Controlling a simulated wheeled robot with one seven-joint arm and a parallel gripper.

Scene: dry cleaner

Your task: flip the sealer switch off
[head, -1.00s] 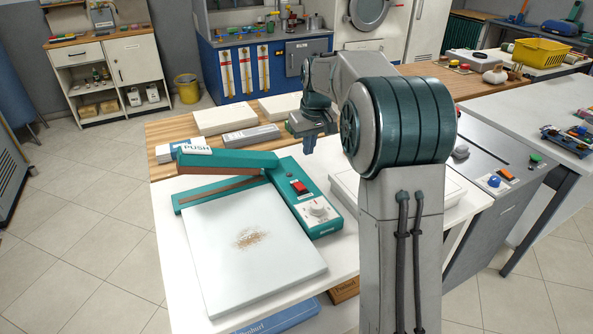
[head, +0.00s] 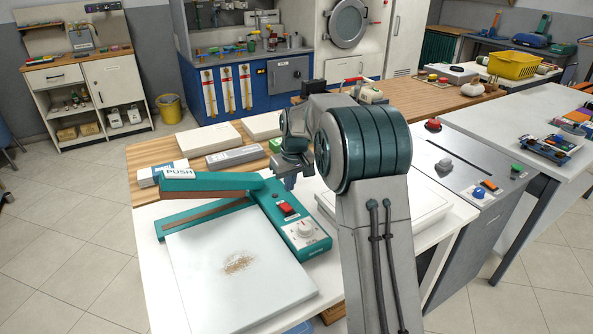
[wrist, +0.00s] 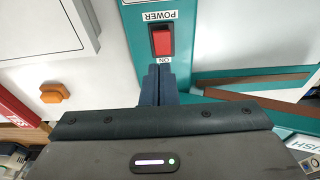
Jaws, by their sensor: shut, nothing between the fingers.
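The teal heat sealer (head: 270,198) stands on the white table with its PUSH arm (head: 212,184) raised. Its red rocker switch (head: 286,209) is on the control panel, beside a white dial (head: 305,229). In the wrist view the red switch (wrist: 162,41) sits between an upside-down POWER label and an ON label. My gripper (wrist: 160,72) is shut and empty, its fingertips at the ON end of the switch plate. I cannot tell whether they touch it. In the head view my gripper (head: 289,182) hangs just behind the sealer's panel.
A white pad (head: 235,275) with a brown scorch mark lies in front of the sealer. White boxes and a grey bar (head: 234,156) lie behind it. A white slab (head: 325,205) is right of the sealer. An orange knob (wrist: 54,93) shows left of my fingers.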

